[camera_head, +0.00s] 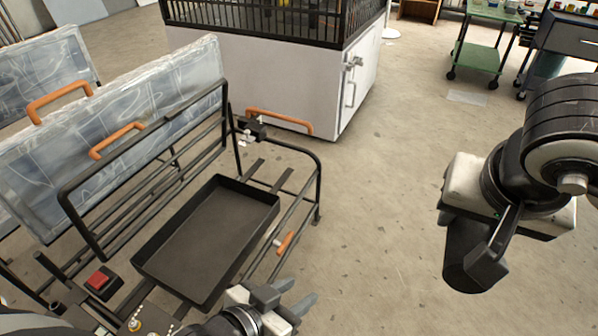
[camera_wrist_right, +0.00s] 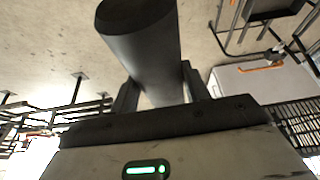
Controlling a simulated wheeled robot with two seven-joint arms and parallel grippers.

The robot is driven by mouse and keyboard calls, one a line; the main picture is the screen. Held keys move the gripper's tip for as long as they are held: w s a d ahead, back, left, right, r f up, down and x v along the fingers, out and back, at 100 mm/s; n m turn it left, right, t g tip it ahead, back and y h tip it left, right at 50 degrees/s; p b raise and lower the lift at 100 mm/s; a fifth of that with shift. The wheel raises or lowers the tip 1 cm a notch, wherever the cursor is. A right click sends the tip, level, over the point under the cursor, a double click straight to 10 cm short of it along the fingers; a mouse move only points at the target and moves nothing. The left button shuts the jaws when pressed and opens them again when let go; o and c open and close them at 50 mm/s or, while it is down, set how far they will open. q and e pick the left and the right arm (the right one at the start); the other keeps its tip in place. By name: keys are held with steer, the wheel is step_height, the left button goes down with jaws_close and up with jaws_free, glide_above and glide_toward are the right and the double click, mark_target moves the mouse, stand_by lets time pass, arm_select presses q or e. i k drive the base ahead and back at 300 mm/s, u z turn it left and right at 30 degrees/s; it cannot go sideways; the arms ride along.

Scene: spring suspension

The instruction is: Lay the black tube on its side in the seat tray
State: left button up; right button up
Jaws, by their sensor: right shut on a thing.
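The black tube (camera_head: 466,272) is held at the right of the head view, over the bare floor and well apart from the tray. My right gripper (camera_head: 490,232) is shut on it. In the right wrist view the tube (camera_wrist_right: 142,52) stands out tilted between both fingers, its dark round end away from the palm. The seat tray (camera_head: 208,240) is a shallow black rectangular pan on the tubular frame, left of centre, and it is empty. My left gripper (camera_head: 292,296) is at the bottom, just right of the tray's near end. Its two fingertips are apart with nothing between them.
The black tube frame (camera_head: 318,180) with orange handles surrounds the tray. A wrapped panel (camera_head: 120,120) stands along its left side. A red button (camera_head: 101,280) is at the near left. A white cabinet (camera_head: 270,80) stands behind. The floor between tray and right arm is clear.

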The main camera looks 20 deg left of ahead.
mark_target(222, 244)
steer(key=i, duration=1.7)
steer(key=u, duration=4.3)
